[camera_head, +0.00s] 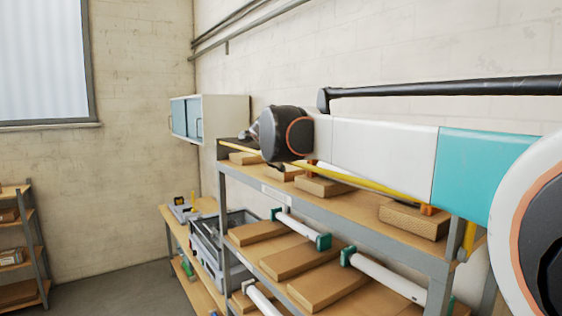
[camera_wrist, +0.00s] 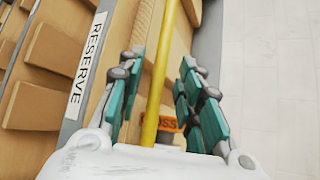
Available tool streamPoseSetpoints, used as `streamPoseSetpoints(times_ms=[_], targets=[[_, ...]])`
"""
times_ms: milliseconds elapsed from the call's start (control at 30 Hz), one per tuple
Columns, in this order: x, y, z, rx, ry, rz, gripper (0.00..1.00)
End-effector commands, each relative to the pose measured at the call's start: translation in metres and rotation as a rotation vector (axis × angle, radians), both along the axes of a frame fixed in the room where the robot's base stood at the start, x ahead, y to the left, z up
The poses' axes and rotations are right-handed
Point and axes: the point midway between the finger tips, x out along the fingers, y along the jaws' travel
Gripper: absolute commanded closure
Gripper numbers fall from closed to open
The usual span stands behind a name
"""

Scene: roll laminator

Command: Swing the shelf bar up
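The yellow shelf bar (camera_head: 384,187) runs along the front of the rack's top shelf, partly hidden behind my arm and wrist in the head view. In the wrist view the bar (camera_wrist: 159,78) passes lengthwise between the two teal-padded fingers of my gripper (camera_wrist: 161,58). In the head view my gripper (camera_head: 252,133) is at the far left end of the top shelf, mostly hidden behind my dark wrist.
The grey-framed rack (camera_head: 340,226) holds wooden blocks and white rolls with green ends. A wall cabinet (camera_head: 222,118) hangs behind; a grey crate (camera_head: 207,250) stands beside the rack.

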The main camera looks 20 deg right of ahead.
Motion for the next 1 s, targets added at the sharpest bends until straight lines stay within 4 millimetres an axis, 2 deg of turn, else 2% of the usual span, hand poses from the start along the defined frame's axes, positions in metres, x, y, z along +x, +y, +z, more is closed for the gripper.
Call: streamPoseSetpoints(times_ms=[200,400,533,833,1000], targets=[[-0.04,0.016,0.018,-0.001,0.0,0.002,0.67],[-0.062,0.024,0.029,0.0,0.001,0.002,0.67],[-0.069,0.027,0.032,-0.001,0.0,0.001,0.67],[-0.07,0.027,0.032,0.0,-0.001,0.001,0.67],[-0.072,0.024,0.025,-0.047,-0.033,0.024,0.67]])
